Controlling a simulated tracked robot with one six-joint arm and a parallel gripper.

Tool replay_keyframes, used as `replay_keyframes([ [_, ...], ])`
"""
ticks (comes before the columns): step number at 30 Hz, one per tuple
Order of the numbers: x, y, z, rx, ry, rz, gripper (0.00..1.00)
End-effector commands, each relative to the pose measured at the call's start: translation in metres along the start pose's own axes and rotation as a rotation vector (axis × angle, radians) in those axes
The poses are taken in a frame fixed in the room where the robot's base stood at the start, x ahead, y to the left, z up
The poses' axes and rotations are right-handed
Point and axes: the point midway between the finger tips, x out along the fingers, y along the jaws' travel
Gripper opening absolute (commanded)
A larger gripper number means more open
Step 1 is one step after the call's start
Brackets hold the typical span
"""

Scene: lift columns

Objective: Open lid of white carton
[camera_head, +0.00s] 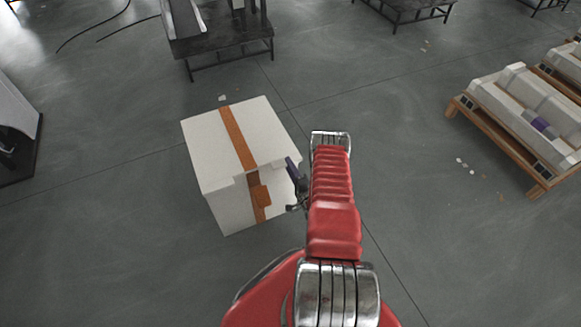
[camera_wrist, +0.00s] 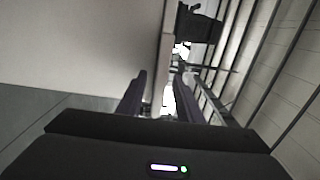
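The white carton (camera_head: 232,150) stands on the floor left of my arm in the head view. Its lid lies flat and closed, with an orange-brown strip across the top that runs down the front to an orange tab (camera_head: 260,196). My gripper (camera_head: 293,182) is at the carton's right front side, just below the lid's edge, and partly hidden by my arm. In the wrist view a large pale surface, likely the carton (camera_wrist: 80,45), fills the upper left. The two dark fingers of my gripper (camera_wrist: 160,95) stand apart with a gap between them. I cannot tell whether they touch the carton.
A dark table (camera_head: 222,42) stands behind the carton. A wooden pallet with pale cases (camera_head: 525,110) is at the right. A dark-based unit (camera_head: 15,130) is at the left edge. Grey floor around the carton is mostly clear, with small scraps at the right.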

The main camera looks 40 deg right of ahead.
Motion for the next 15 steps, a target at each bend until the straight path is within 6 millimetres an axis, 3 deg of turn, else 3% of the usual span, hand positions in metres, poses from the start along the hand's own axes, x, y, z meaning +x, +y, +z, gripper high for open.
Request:
replay_keyframes([
  [8,0.0006,0.0001,0.0000,0.000,0.000,0.000,0.32],
  [15,0.0005,0.0000,-0.0001,0.000,0.000,0.000,0.15],
])
